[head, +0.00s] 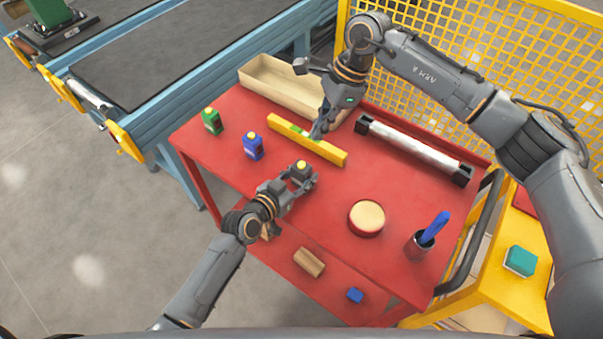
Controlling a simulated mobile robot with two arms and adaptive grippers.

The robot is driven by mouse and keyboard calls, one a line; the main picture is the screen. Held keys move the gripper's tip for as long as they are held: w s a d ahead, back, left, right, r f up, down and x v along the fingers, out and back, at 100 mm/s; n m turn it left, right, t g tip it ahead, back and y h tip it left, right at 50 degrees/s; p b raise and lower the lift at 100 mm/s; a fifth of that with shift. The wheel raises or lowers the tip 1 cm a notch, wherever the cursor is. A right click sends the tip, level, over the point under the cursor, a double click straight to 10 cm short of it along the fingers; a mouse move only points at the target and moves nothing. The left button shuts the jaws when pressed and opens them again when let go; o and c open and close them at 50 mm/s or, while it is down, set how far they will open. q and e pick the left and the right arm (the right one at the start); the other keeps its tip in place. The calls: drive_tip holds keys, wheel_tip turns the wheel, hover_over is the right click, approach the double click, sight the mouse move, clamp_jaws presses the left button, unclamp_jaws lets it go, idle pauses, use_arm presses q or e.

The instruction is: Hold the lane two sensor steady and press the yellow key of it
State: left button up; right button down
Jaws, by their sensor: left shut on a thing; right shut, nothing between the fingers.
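A blue sensor (253,148) and a green sensor (211,122), each with a yellow key, stand upright on the red table at the left.
The yellow spirit level (330,152) lies mid-table. A tan tray (262,82) and a silver bar with black ends (415,148) lie behind. A round tan-topped tin (367,217) and a cup with a blue tool (420,244) stand at right. A wooden block (309,262) is on the lower shelf.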

idle(0.5)
drive_tip(key=a+t+y, duration=0.1)
drive_tip(key=s+a+r+t+y, duration=0.1)
drive_tip(key=t+y, duration=0.1)
drive_tip(key=a+t+y, duration=0.1)
drive_tip(key=t, duration=0.1)
drive_tip(key=shift+s+r+n+y, duration=0.3)
drive_tip(key=shift+r+n, duration=0.1)
drive_tip(key=shift+f, duration=0.15)
hover_over(305, 168)
drive_tip(key=shift+f, duration=4.3)
drive_tip(key=shift+f, duration=0.1)
drive_tip(key=shift+f, duration=0.3)
drive_tip(key=shift+f, duration=0.5)
